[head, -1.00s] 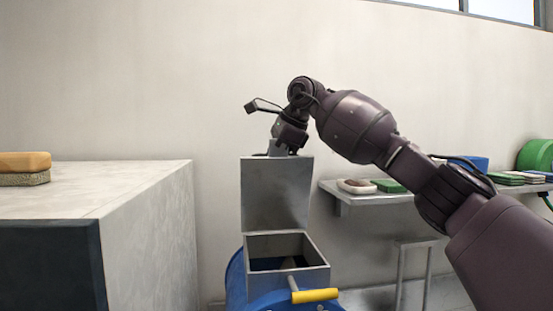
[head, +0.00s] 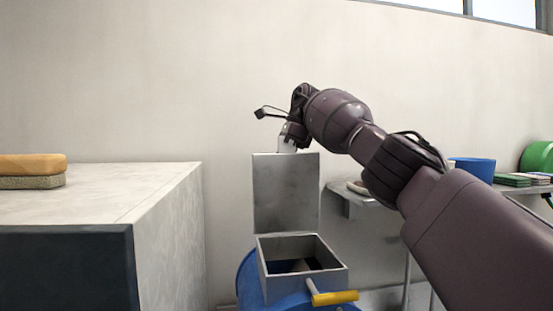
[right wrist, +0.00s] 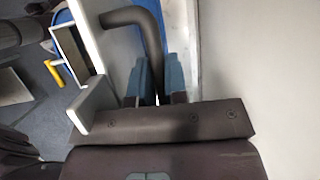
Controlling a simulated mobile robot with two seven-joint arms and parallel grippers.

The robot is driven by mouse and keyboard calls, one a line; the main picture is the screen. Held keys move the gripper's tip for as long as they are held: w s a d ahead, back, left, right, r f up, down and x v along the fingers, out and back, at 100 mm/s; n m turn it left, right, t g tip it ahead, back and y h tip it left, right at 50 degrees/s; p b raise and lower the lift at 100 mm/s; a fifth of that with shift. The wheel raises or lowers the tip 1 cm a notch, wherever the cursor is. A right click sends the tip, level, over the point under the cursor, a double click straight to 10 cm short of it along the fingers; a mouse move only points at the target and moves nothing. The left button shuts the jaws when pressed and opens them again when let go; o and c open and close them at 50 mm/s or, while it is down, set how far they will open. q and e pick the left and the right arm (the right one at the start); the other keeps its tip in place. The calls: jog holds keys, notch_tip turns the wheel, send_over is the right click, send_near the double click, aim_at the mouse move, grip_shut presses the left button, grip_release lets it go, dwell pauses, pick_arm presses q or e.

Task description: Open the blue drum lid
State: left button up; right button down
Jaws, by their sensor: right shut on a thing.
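The blue drum (head: 246,281) stands below, with a square grey metal hatch (head: 334,284) on top. Its grey lid (head: 286,194) stands upright at the back of the hatch, so the dark opening shows. My right gripper (head: 287,147) is at the lid's top edge, its fingertips partly hidden behind it. In the right wrist view the blue-grey fingers (right wrist: 160,84) are shut on a dark bent handle (right wrist: 149,35). A yellow grip (head: 335,298) sticks out at the hatch's front and also shows in the right wrist view (right wrist: 53,72). My left gripper is not in view.
A pale counter (head: 110,190) with an orange-topped sponge block (head: 32,170) stands on the left. A wall shelf (head: 345,198) with a blue container (head: 472,170) is on the right, partly behind my right arm. The wall is close behind the lid.

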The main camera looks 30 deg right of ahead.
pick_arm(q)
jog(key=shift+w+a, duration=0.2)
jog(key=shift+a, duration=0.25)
pick_arm(e)
jog(key=shift+w+f, duration=0.15)
jog(key=c, duration=1.2)
grip_release()
jog(key=shift+o, duration=0.2)
jog(key=shift+d+r, duration=0.1)
jog(key=shift+r, duration=0.2)
